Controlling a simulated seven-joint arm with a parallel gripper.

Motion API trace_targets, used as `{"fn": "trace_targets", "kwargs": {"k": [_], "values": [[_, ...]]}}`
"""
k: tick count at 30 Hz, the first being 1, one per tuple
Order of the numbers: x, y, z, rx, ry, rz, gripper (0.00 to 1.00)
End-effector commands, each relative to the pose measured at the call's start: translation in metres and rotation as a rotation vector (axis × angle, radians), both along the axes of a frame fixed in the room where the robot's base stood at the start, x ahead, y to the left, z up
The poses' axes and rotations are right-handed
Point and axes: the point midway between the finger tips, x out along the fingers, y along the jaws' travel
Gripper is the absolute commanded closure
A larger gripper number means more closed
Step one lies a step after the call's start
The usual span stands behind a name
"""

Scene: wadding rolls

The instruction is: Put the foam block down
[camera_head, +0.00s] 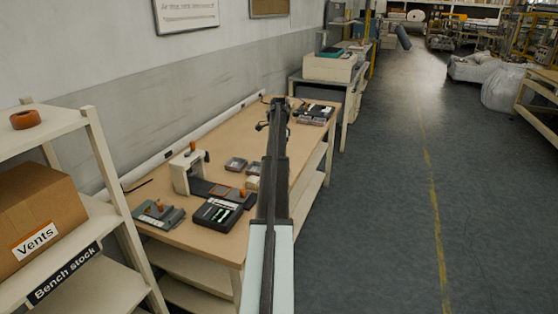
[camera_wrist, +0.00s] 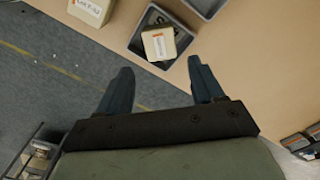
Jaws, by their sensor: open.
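My gripper (camera_wrist: 160,78) is open, with its two dark fingers spread and nothing between them. A small cream block with an orange-marked label (camera_wrist: 158,43) lies beyond the fingertips in the wrist view, in or over a grey tray (camera_wrist: 136,40); I cannot tell whether it touches the tray floor. I take it to be the foam block, but its material is not clear. A second cream block with a printed label (camera_wrist: 90,10) is at the top left, near the bench edge. In the head view my gripper (camera_head: 277,108) is above the bench's far part.
The wooden bench (camera_head: 225,140) runs along the wall. A shelf with a cardboard box (camera_head: 40,215) stands at left.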

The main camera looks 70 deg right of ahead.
Motion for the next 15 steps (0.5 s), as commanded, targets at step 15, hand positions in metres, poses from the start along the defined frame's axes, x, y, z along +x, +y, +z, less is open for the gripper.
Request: {"fn": "trace_targets", "kwargs": {"k": [15], "values": [[0.000, 0.000, 0.024, 0.001, 0.001, 0.000, 0.33]]}}
